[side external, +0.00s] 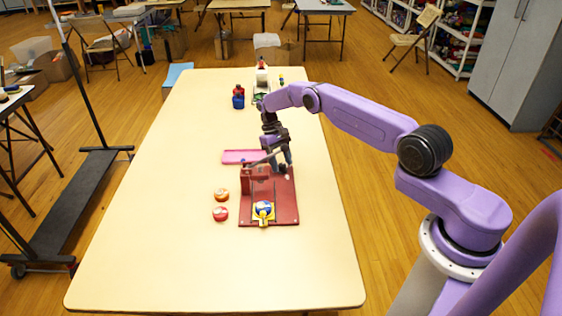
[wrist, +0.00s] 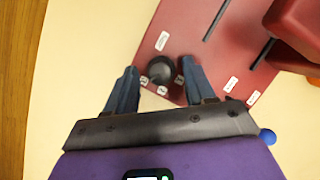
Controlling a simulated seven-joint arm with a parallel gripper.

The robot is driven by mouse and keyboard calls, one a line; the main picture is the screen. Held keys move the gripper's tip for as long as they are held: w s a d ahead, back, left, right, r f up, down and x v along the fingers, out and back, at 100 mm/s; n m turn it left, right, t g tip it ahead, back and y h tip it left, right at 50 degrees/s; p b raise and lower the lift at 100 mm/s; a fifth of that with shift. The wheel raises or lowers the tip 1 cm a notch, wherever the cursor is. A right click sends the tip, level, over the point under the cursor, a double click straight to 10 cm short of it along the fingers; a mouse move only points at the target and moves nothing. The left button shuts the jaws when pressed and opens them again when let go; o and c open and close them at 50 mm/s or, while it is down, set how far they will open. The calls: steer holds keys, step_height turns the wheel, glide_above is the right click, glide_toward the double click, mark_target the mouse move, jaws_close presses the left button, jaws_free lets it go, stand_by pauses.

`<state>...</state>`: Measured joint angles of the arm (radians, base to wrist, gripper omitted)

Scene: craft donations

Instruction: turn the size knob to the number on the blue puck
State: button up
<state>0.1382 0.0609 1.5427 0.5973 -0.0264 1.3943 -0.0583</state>
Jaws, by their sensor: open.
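The dark round size knob (wrist: 161,70) sits on a corner of the dark red board (wrist: 184,30), with small white labels around it. My gripper (wrist: 158,66) is open, with one blue-grey finger on each side of the knob and a visible gap to it. In the side view my gripper (side external: 283,160) points down over the board's far right part, and I cannot make out the knob there. The blue puck (side external: 263,208) rests on a yellow holder at the board's front edge. Its number is too small to read, as are the knob labels.
A red block-like fixture (side external: 256,172) stands on the board beside my gripper. An orange puck (side external: 221,195) and a red puck (side external: 220,214) lie left of the board. A pink tray (side external: 240,157) lies behind it. The table's front and left are clear.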

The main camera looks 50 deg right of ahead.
mark_target(282, 164)
steer(key=v, duration=0.4)
steer(key=shift+w+r, duration=0.1)
steer(key=shift+r, duration=0.1)
step_height(282, 164, up, 7)
steer(key=shift+r, duration=0.2)
stand_by(0.4)
